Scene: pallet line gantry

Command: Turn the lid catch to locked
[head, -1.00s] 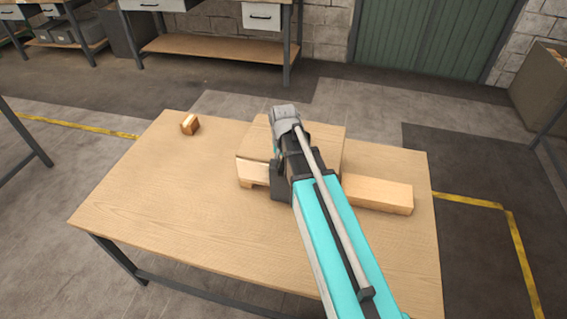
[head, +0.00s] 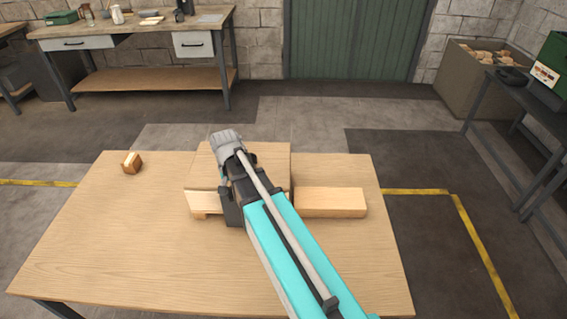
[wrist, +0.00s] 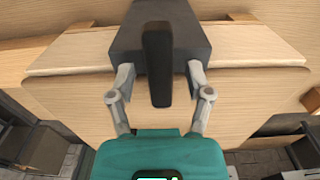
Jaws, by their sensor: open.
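A wooden box with a flat lid (head: 265,160) stands near the back of the table, partly behind my arm. In the wrist view, a dark grey block with a black bar (wrist: 157,65) sits in front of pale wood; it looks like the lid catch. The bar points straight up and down in that picture. My gripper (wrist: 158,85) is open, with one grey finger on each side of the bar. The fingertips are partly hidden by the block, and I cannot tell whether they touch it. In the head view my arm hides the catch's detail.
A pale wooden block (head: 330,202) lies to the right of the box. The table's (head: 120,240) left and front areas are clear. A dark stand (head: 530,110) is off to the right.

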